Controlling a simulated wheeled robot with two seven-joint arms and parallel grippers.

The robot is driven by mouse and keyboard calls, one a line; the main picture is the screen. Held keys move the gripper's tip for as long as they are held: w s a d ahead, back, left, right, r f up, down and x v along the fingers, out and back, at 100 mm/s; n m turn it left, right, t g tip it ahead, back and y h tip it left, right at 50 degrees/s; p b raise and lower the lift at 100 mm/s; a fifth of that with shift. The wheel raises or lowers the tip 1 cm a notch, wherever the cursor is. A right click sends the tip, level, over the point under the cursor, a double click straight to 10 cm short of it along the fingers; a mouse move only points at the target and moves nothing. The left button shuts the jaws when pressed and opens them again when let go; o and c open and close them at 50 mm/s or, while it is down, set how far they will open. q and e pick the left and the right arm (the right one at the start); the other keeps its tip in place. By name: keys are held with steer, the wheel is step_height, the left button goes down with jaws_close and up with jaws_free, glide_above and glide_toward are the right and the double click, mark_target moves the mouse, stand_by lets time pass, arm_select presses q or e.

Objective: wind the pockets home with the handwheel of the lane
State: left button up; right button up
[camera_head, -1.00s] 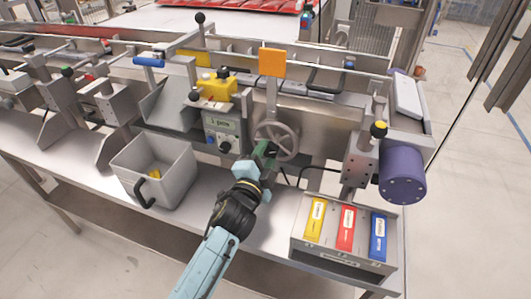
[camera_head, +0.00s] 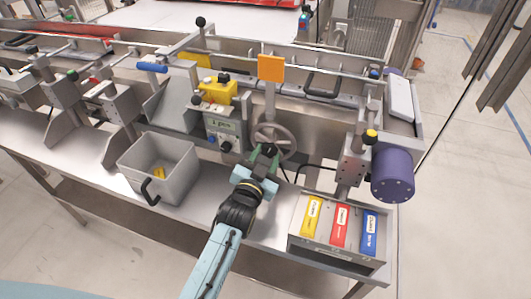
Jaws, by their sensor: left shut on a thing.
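The handwheel (camera_head: 287,139) is a grey spoked wheel on the front of the lane, below an orange plate (camera_head: 271,68). My left gripper (camera_head: 266,152) reaches up from the bottom of the view and is shut at the lower left of the wheel, on its rim or grip. The fingers hide the exact part held. The pockets cannot be made out clearly behind the front rail. My right gripper is not in view.
A grey bin (camera_head: 190,172) with a small yellow piece inside stands left of my arm. A control box (camera_head: 222,125) is left of the wheel. A tray (camera_head: 305,252) with yellow, red and blue packets and a purple motor (camera_head: 393,176) are at right.

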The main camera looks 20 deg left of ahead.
arm_select(q)
steer(key=shift+n, duration=0.5)
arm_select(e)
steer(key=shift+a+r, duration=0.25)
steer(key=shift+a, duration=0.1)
arm_select(q)
steer(key=o, duration=1)
steer(key=shift+c, duration=0.2)
steer(key=shift+s+p, duration=0.35)
steer(key=shift+s, duration=0.2)
steer(key=s+p, duration=0.1)
steer(key=s, duration=1.1)
steer(key=shift+s+a+p, duration=0.15)
steer(key=shift+a+p, duration=0.05)
steer(key=shift+p, duration=0.2)
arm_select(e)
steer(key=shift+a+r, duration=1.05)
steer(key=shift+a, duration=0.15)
